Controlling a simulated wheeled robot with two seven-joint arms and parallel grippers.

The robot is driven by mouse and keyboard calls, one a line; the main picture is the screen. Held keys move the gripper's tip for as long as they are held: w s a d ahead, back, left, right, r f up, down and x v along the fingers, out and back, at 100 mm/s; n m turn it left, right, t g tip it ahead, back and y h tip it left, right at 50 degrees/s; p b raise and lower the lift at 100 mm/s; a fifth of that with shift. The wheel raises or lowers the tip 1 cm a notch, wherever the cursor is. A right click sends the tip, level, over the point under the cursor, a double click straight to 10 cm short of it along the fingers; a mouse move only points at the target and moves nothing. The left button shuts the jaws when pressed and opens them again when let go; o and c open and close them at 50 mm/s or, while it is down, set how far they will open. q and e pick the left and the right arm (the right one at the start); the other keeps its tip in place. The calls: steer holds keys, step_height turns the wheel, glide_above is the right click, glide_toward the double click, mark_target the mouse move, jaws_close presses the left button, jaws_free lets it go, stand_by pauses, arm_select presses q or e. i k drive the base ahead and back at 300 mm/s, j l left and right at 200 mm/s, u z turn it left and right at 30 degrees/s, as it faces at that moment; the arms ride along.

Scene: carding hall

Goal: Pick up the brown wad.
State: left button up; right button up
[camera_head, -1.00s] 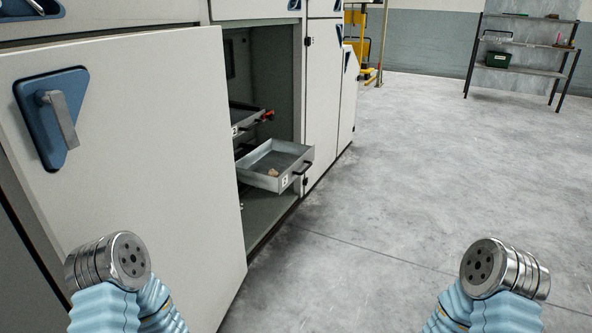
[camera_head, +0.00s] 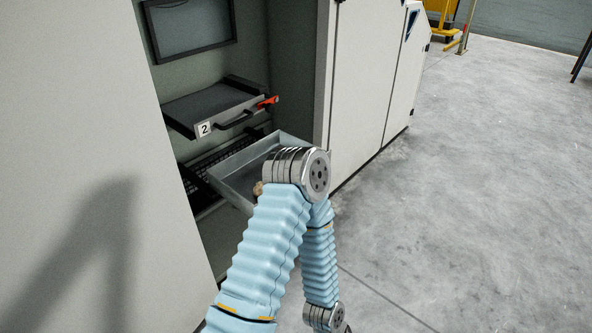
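The brown wad (camera_head: 258,188) is a small tan lump in the lower pulled-out metal tray (camera_head: 228,183). Only a bit of it shows past my arm. One of my arms, in a light blue ribbed sleeve, rises from the bottom in front of the tray, bends at a metal joint and runs back down. It hides the tray's front and right part. I cannot tell whether it touches the tray. Neither gripper's fingers show.
An upper tray (camera_head: 182,112) labelled 2, with a dark handle and a red piece (camera_head: 268,101), sits above the lower tray inside the open cabinet. A large pale door (camera_head: 70,120) fills the left, with an arm's shadow on it.

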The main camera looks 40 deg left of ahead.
mark_target(257, 190)
steer(key=i+l+u, duration=0.1)
steer(key=i+u, duration=0.2)
steer(key=i, duration=0.25)
steer(key=i+l+u, duration=0.2)
steer(key=i+u, duration=0.15)
steer(key=i, duration=0.2)
